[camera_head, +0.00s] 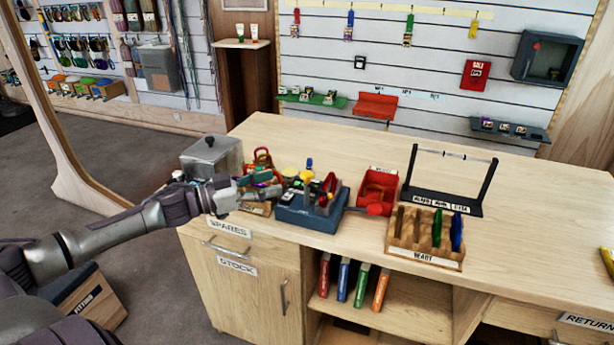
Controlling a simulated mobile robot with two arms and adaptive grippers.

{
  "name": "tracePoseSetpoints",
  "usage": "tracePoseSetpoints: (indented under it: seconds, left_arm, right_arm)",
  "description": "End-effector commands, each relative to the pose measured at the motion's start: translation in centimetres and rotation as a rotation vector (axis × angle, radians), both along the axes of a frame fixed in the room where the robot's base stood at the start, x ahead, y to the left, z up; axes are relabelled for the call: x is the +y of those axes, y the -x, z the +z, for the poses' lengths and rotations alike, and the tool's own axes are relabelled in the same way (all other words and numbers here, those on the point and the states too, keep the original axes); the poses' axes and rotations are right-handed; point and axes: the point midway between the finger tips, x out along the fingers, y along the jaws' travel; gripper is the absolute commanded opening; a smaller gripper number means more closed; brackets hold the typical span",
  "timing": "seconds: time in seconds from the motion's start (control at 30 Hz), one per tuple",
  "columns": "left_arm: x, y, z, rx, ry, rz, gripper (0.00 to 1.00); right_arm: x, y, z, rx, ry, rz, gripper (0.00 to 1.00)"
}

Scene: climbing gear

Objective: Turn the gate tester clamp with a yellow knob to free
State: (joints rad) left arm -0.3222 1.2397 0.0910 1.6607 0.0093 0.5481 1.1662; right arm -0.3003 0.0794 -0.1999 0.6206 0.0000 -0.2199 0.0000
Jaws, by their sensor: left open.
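The blue-grey tester block (312,213) stands near the front edge of the bench, with small coloured parts crowded on top. A small blue and yellow part (309,166) rises at its back, and a red part shows at its right. I cannot tell which part is the clamp's yellow knob or how it is turned. My left gripper (270,186) comes in from the left and is open at the left side of the block. I cannot tell whether it touches anything. My right gripper is not in view.
A metal box (213,157) stands behind my left wrist. Right of the block are a red tray (379,190), a wooden rack (425,255) with green and blue pieces, and a black stand (408,180). The bench's right side (540,230) is mostly clear.

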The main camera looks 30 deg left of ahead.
Motion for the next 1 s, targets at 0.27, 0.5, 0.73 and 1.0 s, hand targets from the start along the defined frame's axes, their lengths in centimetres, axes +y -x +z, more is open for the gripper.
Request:
tracePoseSetpoints:
  seconds: [0.27,0.5,0.73,1.0]
  left_arm:
    - [-1.5,-2.6,0.3,-0.004,0.000,0.002,0.54]
    - [-3.1,-5.1,0.4,-0.004,0.003,0.002,0.54]
    - [-4.5,-7.3,0.3,-0.002,0.002,0.002,0.54]
    - [-5.3,-8.4,0.1,0.000,0.000,0.001,0.54]
  right_arm:
    - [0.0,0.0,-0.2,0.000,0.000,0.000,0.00]
    - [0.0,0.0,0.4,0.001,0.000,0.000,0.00]
    - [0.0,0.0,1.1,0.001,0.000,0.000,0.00]
    - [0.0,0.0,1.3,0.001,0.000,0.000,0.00]
